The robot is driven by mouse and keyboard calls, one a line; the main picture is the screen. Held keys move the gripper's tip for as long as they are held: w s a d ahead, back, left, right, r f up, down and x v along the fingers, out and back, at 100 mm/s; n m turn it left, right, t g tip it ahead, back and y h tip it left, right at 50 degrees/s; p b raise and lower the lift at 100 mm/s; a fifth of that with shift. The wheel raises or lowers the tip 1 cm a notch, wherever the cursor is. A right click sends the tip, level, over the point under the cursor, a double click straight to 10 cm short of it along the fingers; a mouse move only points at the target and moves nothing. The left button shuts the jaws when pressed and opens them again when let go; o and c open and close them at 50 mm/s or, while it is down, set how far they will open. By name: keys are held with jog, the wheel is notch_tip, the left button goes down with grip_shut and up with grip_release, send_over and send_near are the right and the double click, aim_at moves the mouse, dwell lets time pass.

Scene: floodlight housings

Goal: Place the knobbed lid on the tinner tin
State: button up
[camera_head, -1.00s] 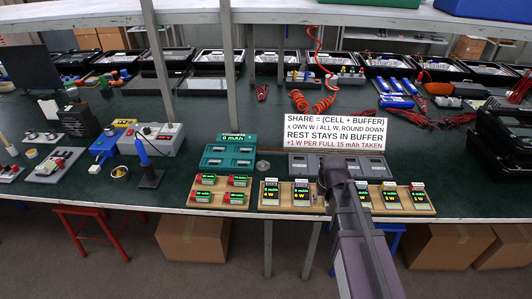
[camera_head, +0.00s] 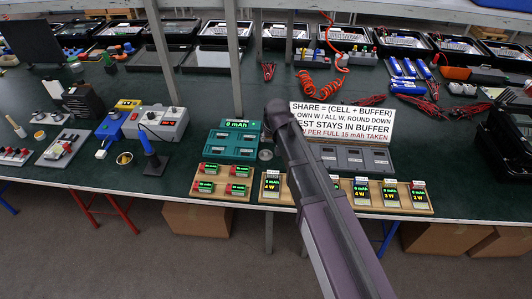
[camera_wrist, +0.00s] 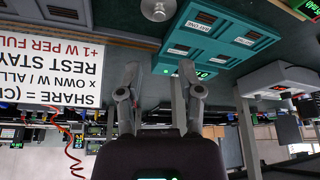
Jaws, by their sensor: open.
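The knobbed lid is a small silver disc with a raised knob (camera_wrist: 158,8), at the top edge of the wrist view. In the head view it is a grey round piece (camera_head: 265,155) on the green bench, just right of the teal charger. The tinner tin looks like a small brass-coloured open cup (camera_head: 124,158) further left, beside the soldering iron stand. My gripper (camera_wrist: 158,80) is open and empty in the wrist view, its fingers apart from the lid. In the head view my arm reaches over the bench and its gripper cannot be made out.
The teal charger (camera_head: 233,139) stands close left of the lid. A white sign (camera_head: 342,122) and grey cell tray (camera_head: 350,158) are to its right, wooden cell trays (camera_head: 222,183) in front. A blue soldering iron (camera_head: 150,150) stands upright beside the tin. Floodlight housings line the back.

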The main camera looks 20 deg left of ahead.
jog(key=b, duration=0.8)
send_over(266, 152)
jog(key=s, duration=0.2)
jog(key=f, duration=0.5)
jog(key=d+f, duration=0.1)
jog(key=f, duration=0.2)
jog(key=shift+w, duration=0.2)
jog(key=shift+b+x, duration=2.4)
jog(key=shift+x, duration=0.25)
jog(key=shift+d, duration=0.1)
grip_shut()
